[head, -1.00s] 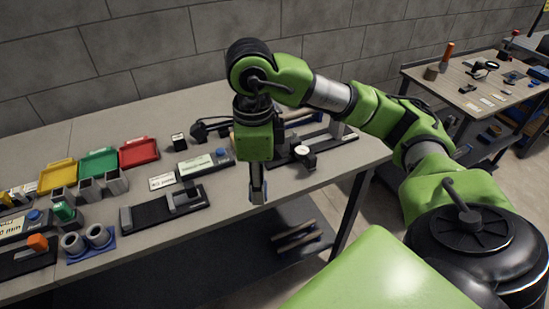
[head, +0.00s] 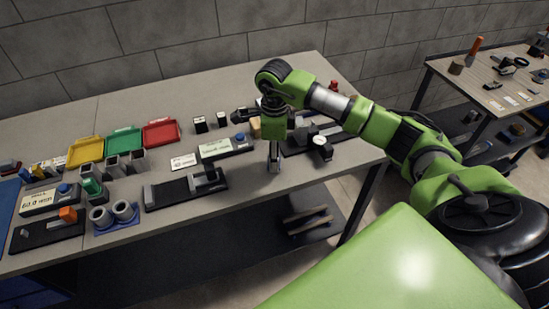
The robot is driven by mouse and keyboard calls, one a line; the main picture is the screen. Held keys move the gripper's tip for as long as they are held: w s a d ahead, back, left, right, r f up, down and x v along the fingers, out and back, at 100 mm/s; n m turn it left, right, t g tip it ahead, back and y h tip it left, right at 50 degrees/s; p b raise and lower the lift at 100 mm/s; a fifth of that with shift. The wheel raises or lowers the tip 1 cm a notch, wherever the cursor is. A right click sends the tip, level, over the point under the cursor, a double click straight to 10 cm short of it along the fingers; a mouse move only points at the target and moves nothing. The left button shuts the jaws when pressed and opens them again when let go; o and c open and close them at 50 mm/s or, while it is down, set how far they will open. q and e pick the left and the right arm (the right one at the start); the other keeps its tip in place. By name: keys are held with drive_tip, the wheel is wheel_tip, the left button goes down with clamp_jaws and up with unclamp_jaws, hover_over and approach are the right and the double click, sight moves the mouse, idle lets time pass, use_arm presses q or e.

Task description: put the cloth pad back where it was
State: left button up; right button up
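My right arm comes in from the right, and its gripper (head: 274,166) points straight down at the front edge of the workbench (head: 300,178). Its grey fingers look close together. They are too small and too edge-on to tell whether something thin is between them. I cannot pick out the cloth pad for certain anywhere in this view. My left gripper is out of view.
Left of the gripper are a black fixture (head: 186,190), a labelled device (head: 222,147) and yellow (head: 86,151), green (head: 124,141) and red (head: 161,132) trays. A black rail with a round dial (head: 319,141) is just right. The back of the bench is mostly clear.

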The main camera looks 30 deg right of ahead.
drive_tip(key=shift+s+a+f+p, duration=0.15)
drive_tip(key=shift+f+p, duration=0.25)
drive_tip(key=shift+f, duration=0.9)
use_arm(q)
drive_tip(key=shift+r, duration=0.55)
use_arm(e)
drive_tip(key=o, duration=1.1)
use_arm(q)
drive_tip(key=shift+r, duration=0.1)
use_arm(e)
drive_tip(key=shift+r, duration=0.15)
drive_tip(key=shift+r, duration=0.2)
wheel_tip(320, 180, up, 11)
drive_tip(key=b, duration=0.3)
drive_tip(key=shift+f+b, duration=0.2)
drive_tip(key=shift+b, duration=0.15)
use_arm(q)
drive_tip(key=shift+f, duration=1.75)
use_arm(e)
drive_tip(key=shift+r, duration=0.55)
